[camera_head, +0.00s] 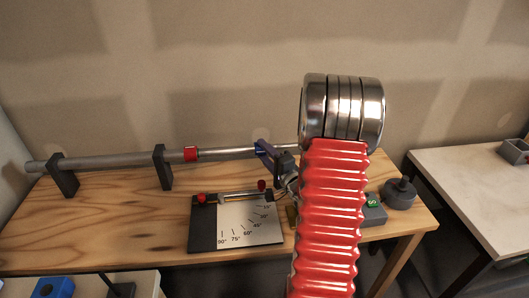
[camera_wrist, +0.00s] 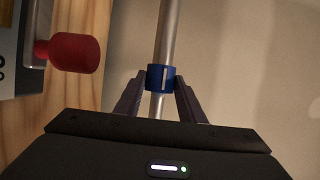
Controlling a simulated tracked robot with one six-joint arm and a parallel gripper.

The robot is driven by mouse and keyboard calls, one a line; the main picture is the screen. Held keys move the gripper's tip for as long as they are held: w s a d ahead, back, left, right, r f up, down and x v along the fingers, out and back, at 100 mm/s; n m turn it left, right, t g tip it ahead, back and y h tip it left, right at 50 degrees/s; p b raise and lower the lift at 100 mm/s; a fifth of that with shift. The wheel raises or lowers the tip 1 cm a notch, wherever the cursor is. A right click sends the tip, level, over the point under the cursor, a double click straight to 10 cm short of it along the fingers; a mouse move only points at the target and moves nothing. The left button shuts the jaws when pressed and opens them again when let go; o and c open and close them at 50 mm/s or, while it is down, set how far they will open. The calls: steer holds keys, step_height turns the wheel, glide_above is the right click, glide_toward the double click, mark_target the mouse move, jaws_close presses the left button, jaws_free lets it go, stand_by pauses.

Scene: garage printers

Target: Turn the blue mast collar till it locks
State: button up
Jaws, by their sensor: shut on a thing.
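The blue mast collar (camera_wrist: 160,77) sits around the grey mast tube and carries a white line on the side facing the wrist camera. My gripper (camera_wrist: 160,92) has one dark finger on each side of the collar and is shut on it. In the head view my gripper (camera_head: 268,151) is at the right part of the long mast tube (camera_head: 110,160), partly hidden behind my red arm cover. The tube lies level in two black stands (camera_head: 162,167) and has a red band (camera_head: 190,154).
A dark board with a white angle scale (camera_head: 248,225) lies below the tube, with red knobs (camera_head: 201,198). A red knob (camera_wrist: 75,53) is left of my gripper in the wrist view. A grey box with green display (camera_head: 373,210) and a dark knobbed object (camera_head: 399,194) stand right.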

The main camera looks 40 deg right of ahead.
steer(key=shift+s+a+f, duration=0.1)
steer(key=shift+a+f, duration=0.05)
steer(key=shift+f, duration=0.2)
steer(key=o, duration=1)
steer(key=shift+r, duration=0.15)
steer(key=shift+o, duration=0.2)
steer(key=shift+r, duration=0.2)
steer(key=shift+r+g, duration=0.1)
steer(key=shift+g, duration=0.2)
steer(key=shift+r+m+g+y, duration=0.3)
steer(key=shift+m+g+y, duration=0.25)
steer(key=shift+g, duration=0.75)
steer(key=shift+w+g, duration=0.2)
steer(key=shift+g, duration=0.3)
steer(key=shift+w+d+r+m+g+y, duration=0.15)
steer(key=shift+m+g+y, duration=0.2)
steer(key=shift+g, duration=0.3)
steer(key=shift+s+d+r+m+g+y, duration=0.1)
steer(key=shift+r+m+g+y, duration=0.1)
steer(key=shift+g+y, duration=0.35)
